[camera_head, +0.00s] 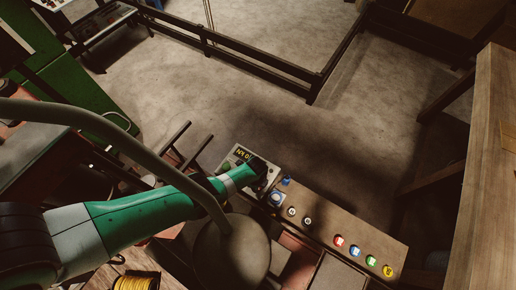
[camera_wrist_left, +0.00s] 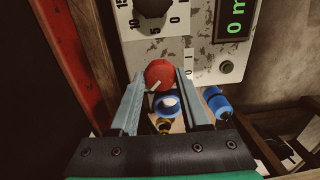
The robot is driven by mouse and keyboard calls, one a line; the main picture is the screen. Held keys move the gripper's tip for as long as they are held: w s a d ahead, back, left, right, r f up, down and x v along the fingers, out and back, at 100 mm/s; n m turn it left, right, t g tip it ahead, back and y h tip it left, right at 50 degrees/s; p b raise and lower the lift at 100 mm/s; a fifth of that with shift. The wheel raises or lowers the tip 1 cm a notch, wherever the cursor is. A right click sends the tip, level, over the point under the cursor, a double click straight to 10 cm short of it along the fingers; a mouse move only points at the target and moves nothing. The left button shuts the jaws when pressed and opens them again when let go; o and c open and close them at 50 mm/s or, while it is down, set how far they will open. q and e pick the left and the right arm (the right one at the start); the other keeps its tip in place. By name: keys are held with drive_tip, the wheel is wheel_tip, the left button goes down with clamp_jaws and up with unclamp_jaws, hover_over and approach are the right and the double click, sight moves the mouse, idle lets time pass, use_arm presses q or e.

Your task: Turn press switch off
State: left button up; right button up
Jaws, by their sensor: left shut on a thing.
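The press switch appears to be a round red knob (camera_wrist_left: 160,74) with a pale pointer mark, low on the grey control panel (camera_wrist_left: 205,55) in the left wrist view. My left gripper (camera_wrist_left: 160,78) is shut on it, with one finger on each side. The lower part of the knob shows between the fingers. In the head view my left gripper (camera_head: 262,172) is at the control box (camera_head: 236,158), and the knob is hidden behind it. My right gripper is in neither view.
A black dial (camera_wrist_left: 152,8) and a green display (camera_wrist_left: 236,18) are on the panel. A blue ring (camera_wrist_left: 167,104) and a blue cylinder (camera_wrist_left: 217,102) are close to the fingers. Coloured buttons (camera_head: 355,251) line the console (camera_head: 325,222) to the right.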

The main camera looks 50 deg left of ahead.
use_arm(q)
clamp_jaws()
drive_tip(key=shift+n, duration=0.3)
drive_tip(key=n, duration=0.3)
drive_tip(key=shift+n, duration=0.3)
drive_tip(key=n, duration=0.4)
drive_tip(key=shift+n, duration=0.3)
drive_tip(key=n, duration=0.4)
drive_tip(key=shift+g+b, duration=0.3)
drive_tip(key=shift+b, duration=0.1)
drive_tip(key=n, duration=0.5)
drive_tip(key=shift+w, duration=0.1)
